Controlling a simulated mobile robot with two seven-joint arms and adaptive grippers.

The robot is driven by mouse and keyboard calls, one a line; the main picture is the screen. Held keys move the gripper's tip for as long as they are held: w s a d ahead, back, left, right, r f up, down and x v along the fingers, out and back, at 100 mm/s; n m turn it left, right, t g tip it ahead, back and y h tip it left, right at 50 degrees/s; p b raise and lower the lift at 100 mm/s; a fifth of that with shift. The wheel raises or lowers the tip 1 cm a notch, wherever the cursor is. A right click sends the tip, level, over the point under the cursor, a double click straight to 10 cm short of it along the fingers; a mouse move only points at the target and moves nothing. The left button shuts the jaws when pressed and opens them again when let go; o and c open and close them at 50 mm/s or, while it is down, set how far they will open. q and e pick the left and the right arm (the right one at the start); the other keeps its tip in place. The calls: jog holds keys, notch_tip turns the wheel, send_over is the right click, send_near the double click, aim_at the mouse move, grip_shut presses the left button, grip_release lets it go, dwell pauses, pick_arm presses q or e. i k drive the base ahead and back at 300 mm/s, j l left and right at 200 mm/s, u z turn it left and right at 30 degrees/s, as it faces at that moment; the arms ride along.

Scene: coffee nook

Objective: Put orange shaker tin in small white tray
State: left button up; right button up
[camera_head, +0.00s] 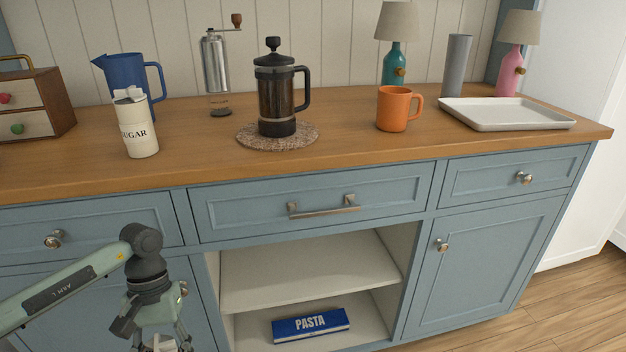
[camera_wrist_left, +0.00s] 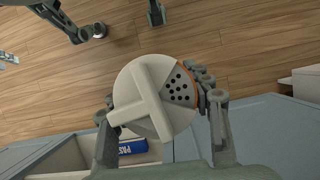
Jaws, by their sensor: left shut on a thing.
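The shaker tin (camera_wrist_left: 152,98) shows from above in the left wrist view, with a pale lid, a grey panel of dark holes and a thin orange edge. My left gripper (camera_wrist_left: 158,106) is shut around it, one finger on each side. In the head view, my left gripper (camera_head: 163,343) is at the bottom left, in front of the cabinet and below the counter top. Its fingertips are cut off by the frame, with a bit of pale lid between them. The white tray (camera_head: 505,126) lies empty on the counter's right end.
An orange mug (camera_head: 398,108) stands left of the tray, and a grey cylinder (camera_head: 457,66) and pink lamp (camera_head: 510,70) stand behind it. A French press (camera_head: 277,95), sugar canister (camera_head: 136,128) and blue pitcher (camera_head: 126,76) stand farther left. The drawer handles protrude.

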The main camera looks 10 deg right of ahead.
aim_at(480, 116)
jog(key=l+z, duration=0.35)
jog(key=l, duration=1.6)
